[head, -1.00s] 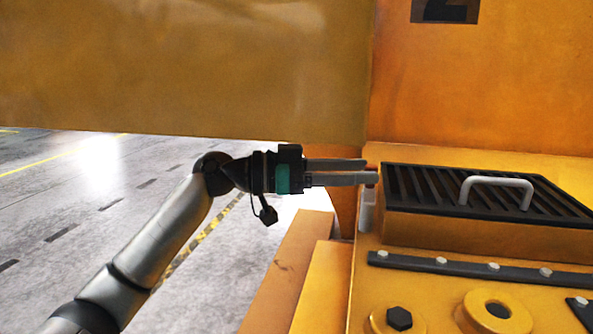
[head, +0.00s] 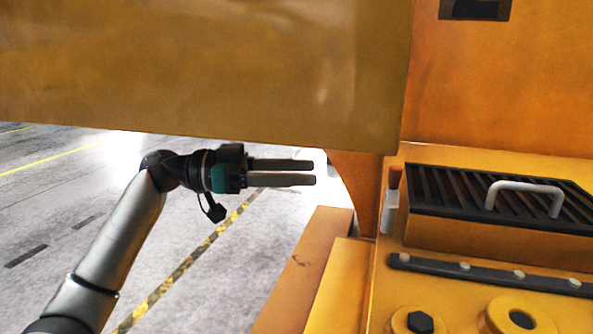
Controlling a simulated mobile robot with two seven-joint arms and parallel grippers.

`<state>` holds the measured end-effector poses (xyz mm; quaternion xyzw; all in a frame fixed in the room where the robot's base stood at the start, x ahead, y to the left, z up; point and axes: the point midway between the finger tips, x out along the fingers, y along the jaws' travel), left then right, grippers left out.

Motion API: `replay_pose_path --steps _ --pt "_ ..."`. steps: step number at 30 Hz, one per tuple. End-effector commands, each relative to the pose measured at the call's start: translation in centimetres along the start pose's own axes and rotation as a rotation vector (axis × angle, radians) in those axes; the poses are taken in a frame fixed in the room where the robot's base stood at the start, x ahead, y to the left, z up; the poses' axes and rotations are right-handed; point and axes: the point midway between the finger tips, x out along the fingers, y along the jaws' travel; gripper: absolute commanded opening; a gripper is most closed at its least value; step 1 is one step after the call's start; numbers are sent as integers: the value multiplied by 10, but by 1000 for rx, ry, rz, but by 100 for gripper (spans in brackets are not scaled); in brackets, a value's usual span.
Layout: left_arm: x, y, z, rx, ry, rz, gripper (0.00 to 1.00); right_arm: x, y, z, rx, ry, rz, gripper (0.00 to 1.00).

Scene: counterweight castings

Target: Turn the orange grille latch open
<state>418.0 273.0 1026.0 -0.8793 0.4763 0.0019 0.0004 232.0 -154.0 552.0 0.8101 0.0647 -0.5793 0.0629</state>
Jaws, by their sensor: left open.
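The grille latch (head: 392,200) is a small upright piece with a pale grey lower body and an orange-red top. It stands at the left end of the black slatted grille (head: 455,190). My left gripper (head: 313,171) is open and empty, with its fingers level and pointing right. Its fingertips are well left of the latch and apart from it, at about the height of its top. My right gripper is not in view.
A pale handle (head: 524,187) rises from the grille. A large yellow panel (head: 200,70) hangs above my left arm. A dark bolted strip (head: 490,273) and round bosses lie in front of the grille. Open floor (head: 220,270) lies at left.

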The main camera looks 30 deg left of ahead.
Motion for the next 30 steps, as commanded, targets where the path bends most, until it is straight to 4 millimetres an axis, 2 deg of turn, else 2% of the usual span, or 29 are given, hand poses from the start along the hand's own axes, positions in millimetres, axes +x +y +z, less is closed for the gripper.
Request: replay_pose_path --steps 14,17,20,23,24,26,27,29,30 --pt "0 0 1 -3 0 -1 56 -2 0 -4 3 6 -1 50" --pt "1 -10 10 -38 -9 -32 56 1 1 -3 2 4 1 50" --pt "2 -37 40 -131 -40 -125 56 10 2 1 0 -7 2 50" --pt "-1 -72 97 -272 -101 -272 56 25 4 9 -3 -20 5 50" --pt "-3 -84 125 -331 -135 -337 56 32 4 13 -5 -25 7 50" --pt "-9 -97 169 -413 -190 -431 56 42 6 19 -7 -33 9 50" --pt "-14 -103 200 -462 -230 -491 56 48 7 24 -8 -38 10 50" --pt "-22 -106 245 -529 -294 -576 56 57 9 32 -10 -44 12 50" --pt "-29 -104 276 -568 -341 -629 56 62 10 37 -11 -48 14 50"
